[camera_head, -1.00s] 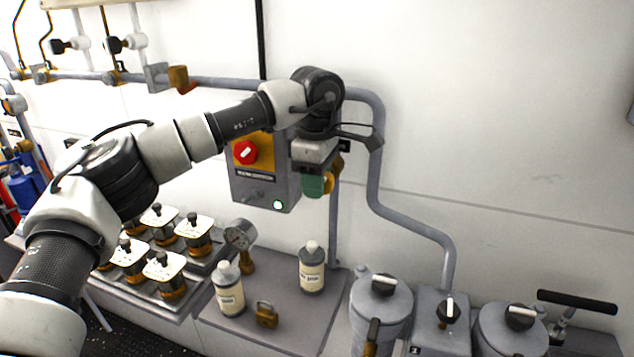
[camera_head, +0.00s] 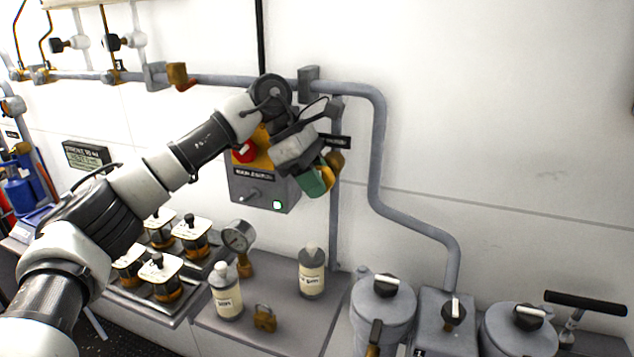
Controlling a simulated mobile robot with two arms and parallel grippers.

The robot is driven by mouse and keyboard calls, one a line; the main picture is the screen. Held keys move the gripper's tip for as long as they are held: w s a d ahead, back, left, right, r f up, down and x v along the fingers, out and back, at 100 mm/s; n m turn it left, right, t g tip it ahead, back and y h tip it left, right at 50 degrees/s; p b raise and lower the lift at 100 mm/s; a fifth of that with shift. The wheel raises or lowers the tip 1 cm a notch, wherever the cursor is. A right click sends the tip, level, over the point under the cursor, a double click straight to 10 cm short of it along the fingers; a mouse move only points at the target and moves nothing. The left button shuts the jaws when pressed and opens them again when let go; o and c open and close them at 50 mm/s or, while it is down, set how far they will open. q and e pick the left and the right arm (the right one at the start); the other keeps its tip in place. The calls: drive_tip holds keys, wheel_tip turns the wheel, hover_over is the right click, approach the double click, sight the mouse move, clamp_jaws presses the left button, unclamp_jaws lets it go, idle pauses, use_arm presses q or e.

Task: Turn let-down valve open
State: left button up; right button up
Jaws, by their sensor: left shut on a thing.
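My left gripper (camera_head: 316,176) is in front of the wall pipework, just right of the grey switch box, tilted down to the right. It is shut on a small valve handle. A green part (camera_head: 311,183) shows at its tip with a yellow edge beside it; I cannot tell whether these belong to the handle or the fingers. A brass valve body (camera_head: 336,160) shows just behind. A dark label (camera_head: 335,141) sits beside it, its text unreadable. The gripper hides most of the valve, so its exact angle cannot be read. My right gripper is not in view.
The switch box (camera_head: 262,189) with a red knob (camera_head: 243,152) is close left of the gripper. A grey pipe (camera_head: 376,160) runs down on the right. Below stand two bottles (camera_head: 312,272), a gauge (camera_head: 238,237) and a padlock (camera_head: 264,318). The wall at right is clear.

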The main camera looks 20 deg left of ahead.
sight(322, 168)
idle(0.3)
use_arm(q)
drive_tip(key=o, duration=0.9)
drive_tip(key=r, duration=0.2)
drive_tip(key=d+r+b, duration=0.1)
drive_tip(key=r, duration=0.1)
drive_tip(key=shift+s+r, duration=0.1)
drive_tip(key=shift+r, duration=0.15)
drive_tip(key=s+d+r, duration=0.1)
drive_tip(key=d+r, duration=0.1)
drive_tip(key=d, duration=0.1)
drive_tip(key=d+r+b, duration=0.1)
drive_tip(key=d+r, duration=0.1)
drive_tip(key=d, duration=0.2)
drive_tip(key=s+d+r, duration=0.1)
drive_tip(key=d+r, duration=0.1)
drive_tip(key=d, duration=0.1)
drive_tip(key=shift+s+d+r, duration=0.15)
drive_tip(key=shift+s+r, duration=0.1)
drive_tip(key=shift+s, duration=0.1)
